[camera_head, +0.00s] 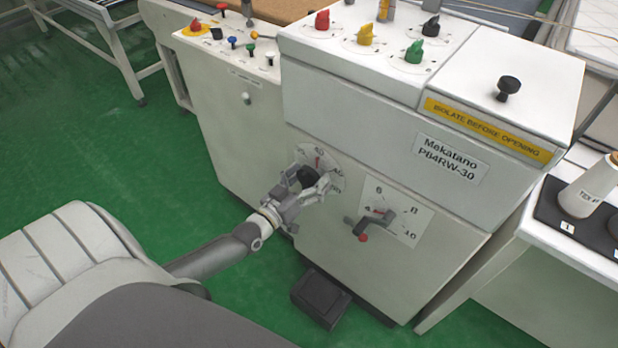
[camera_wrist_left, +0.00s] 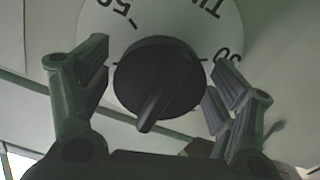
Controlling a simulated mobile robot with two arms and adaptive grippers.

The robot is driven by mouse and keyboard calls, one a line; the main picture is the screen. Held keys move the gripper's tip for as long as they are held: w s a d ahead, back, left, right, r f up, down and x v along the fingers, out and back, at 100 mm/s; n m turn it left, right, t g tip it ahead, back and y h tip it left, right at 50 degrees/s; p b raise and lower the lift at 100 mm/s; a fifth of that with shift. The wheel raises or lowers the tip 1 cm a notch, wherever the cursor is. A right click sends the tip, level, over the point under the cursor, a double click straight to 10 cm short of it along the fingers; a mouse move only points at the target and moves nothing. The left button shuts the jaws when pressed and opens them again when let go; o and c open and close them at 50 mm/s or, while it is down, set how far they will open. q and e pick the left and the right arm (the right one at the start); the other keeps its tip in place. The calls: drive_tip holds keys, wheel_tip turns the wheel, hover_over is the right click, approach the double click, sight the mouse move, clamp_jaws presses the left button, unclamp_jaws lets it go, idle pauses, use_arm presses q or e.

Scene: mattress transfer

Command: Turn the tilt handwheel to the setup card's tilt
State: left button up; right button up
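A black round knob (camera_wrist_left: 160,84) with a raised grip bar sits on a white dial plate (camera_wrist_left: 205,22) on the machine front. In the head view the knob (camera_head: 306,176) is partly hidden by my left gripper (camera_head: 305,190). The gripper also shows in the wrist view (camera_wrist_left: 160,95), its fingers apart on either side of the knob, with narrow gaps. I cannot make out a setup card.
The machine (camera_head: 450,170) carries coloured knobs on top and a yellow warning label (camera_head: 488,131). A black pedal (camera_head: 320,297) lies on the green floor below. A white side table (camera_head: 570,240) with a thread cone (camera_head: 592,185) stands at right.

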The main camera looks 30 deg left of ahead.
use_arm(q)
drive_tip(key=c, duration=0.8)
drive_tip(key=shift+r+m+p, duration=0.1)
drive_tip(key=shift+m+p, duration=0.6)
drive_tip(key=shift+m, duration=0.3)
drive_tip(key=m+p, duration=0.1)
drive_tip(key=m, duration=0.2)
drive_tip(key=shift+p, duration=0.35)
drive_tip(key=m+p, duration=0.1)
drive_tip(key=m, duration=0.3)
drive_tip(key=shift+m, duration=1.6)
